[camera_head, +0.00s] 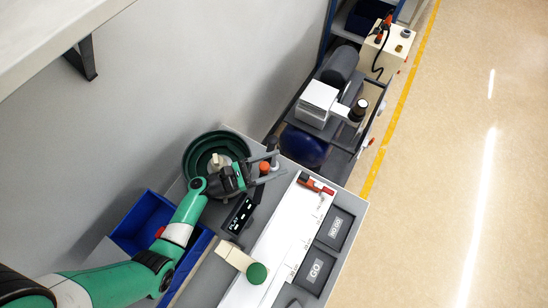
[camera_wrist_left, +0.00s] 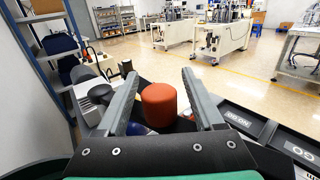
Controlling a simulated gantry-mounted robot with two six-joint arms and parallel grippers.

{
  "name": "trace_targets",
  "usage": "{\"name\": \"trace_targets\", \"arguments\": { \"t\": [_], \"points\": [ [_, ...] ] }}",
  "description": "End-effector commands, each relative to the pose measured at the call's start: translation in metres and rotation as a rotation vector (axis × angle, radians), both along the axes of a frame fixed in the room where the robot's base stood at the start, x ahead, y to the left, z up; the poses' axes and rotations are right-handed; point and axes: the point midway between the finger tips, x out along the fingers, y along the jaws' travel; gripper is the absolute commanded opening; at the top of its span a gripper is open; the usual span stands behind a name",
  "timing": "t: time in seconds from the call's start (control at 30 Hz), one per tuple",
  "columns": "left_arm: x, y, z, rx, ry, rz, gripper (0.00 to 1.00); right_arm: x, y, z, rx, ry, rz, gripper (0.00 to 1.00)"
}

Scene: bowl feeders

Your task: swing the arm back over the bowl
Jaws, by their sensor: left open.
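The dark green feeder bowl (camera_head: 191,155) stands at the back left of the grey workbench in the head view. My left arm reaches in from the lower left, and its wrist covers the bowl's lower right part. My left gripper (camera_head: 278,163) points right, with its fingers past the bowl's right rim. The fingers are open. An orange-red cylinder (camera_head: 265,168) shows between them. In the left wrist view the cylinder (camera_wrist_left: 158,106) stands between the spread fingers (camera_wrist_left: 160,76), with a gap visible on both sides. My right gripper is not in view.
A blue bin (camera_head: 143,222) sits left of the bench. A small black display (camera_head: 240,216) and a white strip with a red-handled tool (camera_head: 315,185) lie right of the bowl. Dark GO (camera_head: 315,270) and NO GO (camera_head: 335,228) trays sit at the right edge. A blue tank (camera_head: 304,146) stands behind.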

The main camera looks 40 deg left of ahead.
Motion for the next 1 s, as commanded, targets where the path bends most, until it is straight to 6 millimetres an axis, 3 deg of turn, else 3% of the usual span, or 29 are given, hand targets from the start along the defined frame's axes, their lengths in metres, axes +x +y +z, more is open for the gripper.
{"name": "trace_targets", "arguments": {
  "t": [0.17, 0.33, 0.6, 0.8, 1.0],
  "points": [
    [0.000, 0.000, 0.006, 0.001, 0.000, 0.000, 0.69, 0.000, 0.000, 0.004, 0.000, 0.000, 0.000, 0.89],
    [0.000, 0.000, 0.038, 0.003, -0.003, 0.001, 0.69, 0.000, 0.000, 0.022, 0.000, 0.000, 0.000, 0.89],
    [-0.046, -0.022, 0.097, 0.000, 0.000, 0.000, 0.69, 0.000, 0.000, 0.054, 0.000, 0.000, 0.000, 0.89],
    [-0.092, -0.045, 0.115, -0.002, 0.003, 0.000, 0.69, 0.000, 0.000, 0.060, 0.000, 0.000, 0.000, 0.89],
    [-0.120, -0.058, 0.127, -0.001, 0.002, 0.000, 0.69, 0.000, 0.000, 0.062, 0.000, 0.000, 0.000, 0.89]
  ]
}}
